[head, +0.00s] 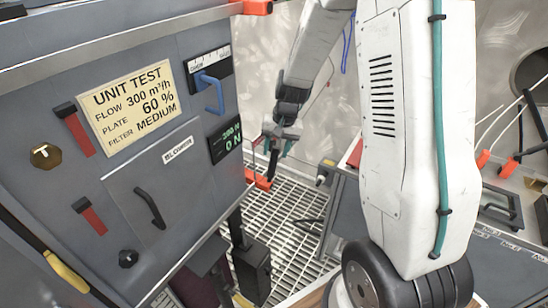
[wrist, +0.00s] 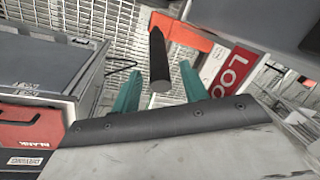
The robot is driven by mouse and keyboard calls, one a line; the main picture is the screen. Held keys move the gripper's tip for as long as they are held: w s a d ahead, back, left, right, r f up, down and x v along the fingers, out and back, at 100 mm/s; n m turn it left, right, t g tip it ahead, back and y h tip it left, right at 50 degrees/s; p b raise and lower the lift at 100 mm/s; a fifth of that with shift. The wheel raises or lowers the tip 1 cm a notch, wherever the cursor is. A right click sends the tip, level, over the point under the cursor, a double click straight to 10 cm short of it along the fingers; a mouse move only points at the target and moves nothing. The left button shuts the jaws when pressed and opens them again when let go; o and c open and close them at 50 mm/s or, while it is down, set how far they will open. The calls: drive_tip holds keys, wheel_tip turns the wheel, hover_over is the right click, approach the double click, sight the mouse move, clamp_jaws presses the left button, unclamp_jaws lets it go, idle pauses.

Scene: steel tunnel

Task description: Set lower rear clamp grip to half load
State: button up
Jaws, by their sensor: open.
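My gripper (wrist: 160,90) is open, its two teal fingers spread in the wrist view. A black rod-like grip (wrist: 158,58) appears between them, its round end facing the camera; contact cannot be told. The grip seems to join an orange clamp part (wrist: 182,32) beside a red and white plate with partly cut-off lettering, "LOC" (wrist: 233,70). In the head view my gripper (head: 280,143) hangs past the right edge of the grey cabinet, just above an orange clamp piece (head: 258,181) low at its rear. Any load marking on the clamp is not readable.
The grey cabinet (head: 185,135) with a "UNIT TEST" card (head: 128,103) fills the left. Another orange piece (head: 257,6) is at its upper rear. Steel grating (head: 290,215) lies below. A grey case (wrist: 45,70) and red box (wrist: 30,130) are left in the wrist view.

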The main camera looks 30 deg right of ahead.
sight(274, 157)
drive_tip(key=shift+w+a+f, duration=0.1)
drive_tip(key=shift+a+f, duration=0.1)
drive_tip(key=shift+f, duration=0.7)
drive_tip(key=shift+w+a+f, duration=0.1)
drive_tip(key=shift+a+f, duration=0.05)
drive_tip(key=shift+f, duration=0.75)
clamp_jaws()
